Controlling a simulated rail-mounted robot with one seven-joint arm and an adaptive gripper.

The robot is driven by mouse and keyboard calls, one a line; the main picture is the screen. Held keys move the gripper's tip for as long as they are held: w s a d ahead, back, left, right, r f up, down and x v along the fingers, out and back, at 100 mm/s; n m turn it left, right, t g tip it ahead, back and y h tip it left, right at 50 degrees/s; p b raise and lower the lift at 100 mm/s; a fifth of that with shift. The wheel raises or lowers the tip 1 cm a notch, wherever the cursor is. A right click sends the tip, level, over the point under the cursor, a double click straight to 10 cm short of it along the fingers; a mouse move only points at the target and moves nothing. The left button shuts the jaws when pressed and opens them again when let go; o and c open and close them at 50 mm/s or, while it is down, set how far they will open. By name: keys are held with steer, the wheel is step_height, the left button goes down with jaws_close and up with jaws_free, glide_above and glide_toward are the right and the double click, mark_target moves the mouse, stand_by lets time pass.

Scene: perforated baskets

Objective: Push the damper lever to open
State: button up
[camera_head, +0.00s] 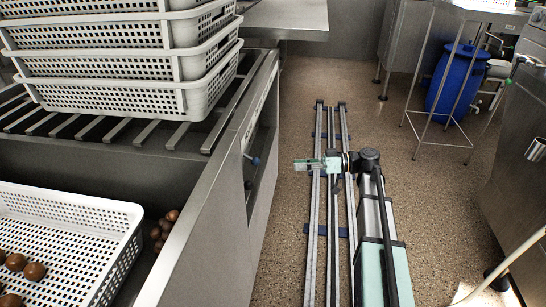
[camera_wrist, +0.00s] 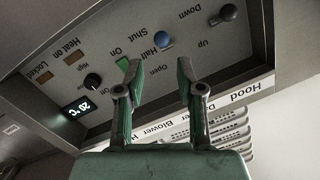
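The damper lever with its blue ball knob (camera_wrist: 161,40) stands on a grey control panel in the wrist view, which shows the panel's lettering upside down. Shut, Half and Open are printed beside it; the knob appears near Shut and Half, but the angle leaves its exact setting unclear. My gripper (camera_wrist: 157,66) is open and empty, its two green fingers apart below the knob in the picture and not touching it. In the head view my gripper (camera_head: 303,165) is right of the counter's side, where a small blue knob (camera_head: 255,160) sticks out.
The panel also carries a dark knob (camera_wrist: 228,12) marked Up and Down, a green switch (camera_wrist: 122,64), a black dial (camera_wrist: 92,81) and a 20 °C display (camera_wrist: 77,106). Stacked white baskets (camera_head: 110,97) stand on the counter. The floor (camera_head: 430,200) right of my rail is open.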

steer(key=r+n, duration=0.1)
steer(key=r, duration=0.1)
steer(key=n+y+b, duration=0.1)
steer(key=n+b, duration=0.1)
steer(key=b, duration=0.2)
glide_toward(249, 158)
steer(key=shift+t, duration=0.3)
steer(key=a, duration=0.6)
steer(key=w+a, duration=0.1)
steer(key=a, duration=0.3)
steer(key=shift+w+f, duration=0.1)
steer(key=shift+f, duration=0.05)
steer(key=shift+a, duration=0.1)
jaws_close()
